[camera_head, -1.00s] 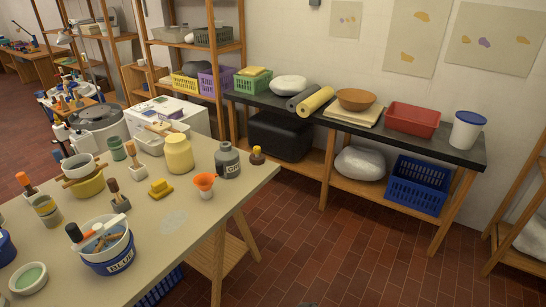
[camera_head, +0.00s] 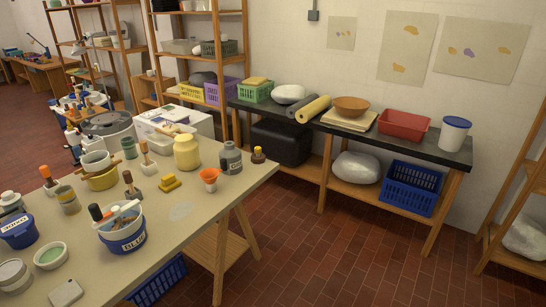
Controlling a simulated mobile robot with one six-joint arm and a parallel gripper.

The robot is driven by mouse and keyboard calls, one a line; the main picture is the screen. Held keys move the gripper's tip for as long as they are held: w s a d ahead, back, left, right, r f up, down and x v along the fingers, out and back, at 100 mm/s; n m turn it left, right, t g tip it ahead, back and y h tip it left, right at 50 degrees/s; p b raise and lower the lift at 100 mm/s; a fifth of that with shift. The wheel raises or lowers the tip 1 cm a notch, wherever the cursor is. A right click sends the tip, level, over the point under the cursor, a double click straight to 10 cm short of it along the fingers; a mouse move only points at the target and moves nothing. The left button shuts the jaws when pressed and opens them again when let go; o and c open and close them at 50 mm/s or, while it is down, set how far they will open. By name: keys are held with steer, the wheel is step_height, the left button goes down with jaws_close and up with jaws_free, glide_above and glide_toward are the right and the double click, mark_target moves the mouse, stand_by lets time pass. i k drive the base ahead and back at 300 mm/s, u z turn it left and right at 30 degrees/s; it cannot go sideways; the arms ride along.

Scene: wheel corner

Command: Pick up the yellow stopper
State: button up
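Two things could match the yellow stopper. A small dark brown bottle or pot with a yellow top (camera_head: 258,152) stands at the far right corner of the beige table (camera_head: 205,220). A low, stepped yellow piece (camera_head: 169,183) lies nearer the table's middle. I cannot tell for sure which is the stopper. My gripper is not in view.
Near the brown bottle stand a grey bottle (camera_head: 230,160), an orange funnel (camera_head: 209,179) and a yellow jar (camera_head: 186,152). A blue-and-white bucket of tools (camera_head: 122,233) stands nearer. Brick floor (camera_head: 310,260) is open right of the table; a dark bench (camera_head: 455,150) lines the wall.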

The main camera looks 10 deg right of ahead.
mark_target(258, 149)
steer(key=z, duration=0.05)
steer(key=k, duration=0.2)
steer(key=u, duration=0.3)
steer(key=i, duration=0.9)
steer(key=u, duration=0.9)
steer(key=k, duration=0.3)
steer(key=u, duration=0.25)
